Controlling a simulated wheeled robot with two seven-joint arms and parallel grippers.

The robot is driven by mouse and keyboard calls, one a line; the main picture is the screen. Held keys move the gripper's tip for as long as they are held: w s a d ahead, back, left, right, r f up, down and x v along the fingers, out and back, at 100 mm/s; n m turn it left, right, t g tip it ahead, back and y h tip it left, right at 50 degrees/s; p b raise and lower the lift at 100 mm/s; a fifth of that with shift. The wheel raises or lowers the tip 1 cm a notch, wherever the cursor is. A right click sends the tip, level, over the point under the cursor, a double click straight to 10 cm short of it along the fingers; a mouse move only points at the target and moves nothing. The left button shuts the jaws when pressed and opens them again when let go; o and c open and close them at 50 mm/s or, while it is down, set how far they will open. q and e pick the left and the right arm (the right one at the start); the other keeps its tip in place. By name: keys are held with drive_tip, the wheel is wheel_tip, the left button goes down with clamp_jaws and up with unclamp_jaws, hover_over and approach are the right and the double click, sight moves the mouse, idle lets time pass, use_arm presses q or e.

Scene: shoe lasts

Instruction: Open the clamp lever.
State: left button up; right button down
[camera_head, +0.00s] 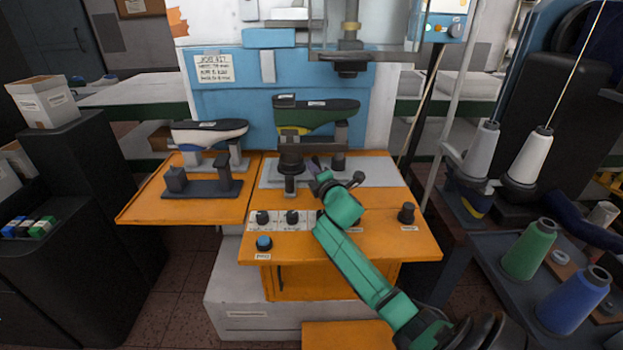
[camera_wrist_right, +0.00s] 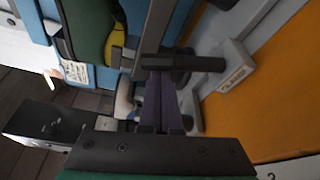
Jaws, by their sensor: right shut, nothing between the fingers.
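The green and yellow shoe last (camera_head: 315,112) is held on a dark stand on the orange table, and part of it shows in the right wrist view (camera_wrist_right: 85,28). A dark bar that looks like the clamp lever (camera_wrist_right: 205,63) lies across the right wrist view, just beyond the fingertips. My right gripper (camera_head: 318,172) is beside the stand's base, at the end of the green arm. Its purple fingers (camera_wrist_right: 162,90) are shut with nothing between them. Their tips are at or very near the bar; I cannot tell if they touch. My left gripper is out of view.
A second shoe last (camera_head: 208,131) stands on the left orange table. Black knobs (camera_head: 406,213) and a blue button (camera_head: 264,243) line the table front. A thin grey post (camera_head: 440,120) and thread spools (camera_head: 529,158) stand at right.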

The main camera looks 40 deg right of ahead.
drive_tip(key=shift+s+d+r+m+t+b, duration=0.1)
drive_tip(key=shift+s+d+m+t+b, duration=0.3)
drive_tip(key=shift+m, duration=0.5)
drive_tip(key=shift+s+d+r+m, duration=0.15)
drive_tip(key=shift+d+m, duration=0.25)
drive_tip(key=shift+m, duration=0.4)
drive_tip(key=shift+s+d+r, duration=0.15)
drive_tip(key=shift+s+d, duration=0.35)
drive_tip(key=shift+d, duration=0.15)
drive_tip(key=shift+s+d+f, duration=0.2)
drive_tip(key=shift+s+d, duration=0.3)
drive_tip(key=shift+d, duration=0.2)
drive_tip(key=shift+f, duration=0.1)
